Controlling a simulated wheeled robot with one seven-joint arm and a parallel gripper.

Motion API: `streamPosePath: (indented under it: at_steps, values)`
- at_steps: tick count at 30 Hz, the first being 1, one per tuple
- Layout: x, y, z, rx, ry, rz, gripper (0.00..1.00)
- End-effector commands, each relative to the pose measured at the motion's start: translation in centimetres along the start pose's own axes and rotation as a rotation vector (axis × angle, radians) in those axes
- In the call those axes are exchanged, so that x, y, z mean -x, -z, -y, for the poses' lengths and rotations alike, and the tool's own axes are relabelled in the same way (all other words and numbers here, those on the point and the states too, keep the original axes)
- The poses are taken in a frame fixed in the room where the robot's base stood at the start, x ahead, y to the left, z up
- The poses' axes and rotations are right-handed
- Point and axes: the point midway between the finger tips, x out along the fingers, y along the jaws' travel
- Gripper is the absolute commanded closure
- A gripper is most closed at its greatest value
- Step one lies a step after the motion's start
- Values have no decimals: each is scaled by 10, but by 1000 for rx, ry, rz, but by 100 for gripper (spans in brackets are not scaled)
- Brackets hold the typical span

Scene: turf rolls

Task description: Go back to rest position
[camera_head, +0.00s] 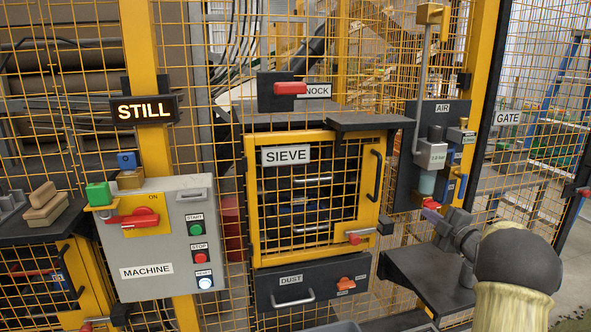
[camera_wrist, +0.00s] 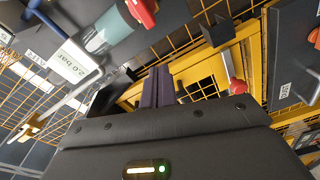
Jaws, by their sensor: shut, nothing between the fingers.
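My gripper (camera_head: 433,209) is at the right of the head view, in front of the AIR panel (camera_head: 404,165) and just below the air unit's pale bowl. Its fingertips are close to a small red handle (camera_head: 408,204) under the unit; whether they touch it I cannot tell. In the wrist view my gripper's dark fingers (camera_wrist: 158,88) are together with nothing between them. The air unit (camera_wrist: 110,30) with its red part (camera_wrist: 143,12) shows at the top left there.
The SIEVE door (camera_head: 315,195) is shut, with the DUST drawer (camera_head: 305,288) below it. A dark shelf (camera_head: 430,275) juts out under my arm. The grey MACHINE box (camera_head: 160,240) stands left, under a STILL sign (camera_head: 144,110). Yellow mesh fencing (camera_head: 385,60) surrounds everything.

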Motion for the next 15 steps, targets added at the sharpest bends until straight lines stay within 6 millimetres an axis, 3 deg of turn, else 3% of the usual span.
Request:
streamPosePath:
  at_steps: [4,8,11,15]
  values:
    - [-2,26,11,-218,9,206,100]
    - [12,50,38,-420,48,389,100]
    - [32,73,68,-578,96,529,100]
    - [76,114,120,-788,196,732,100]
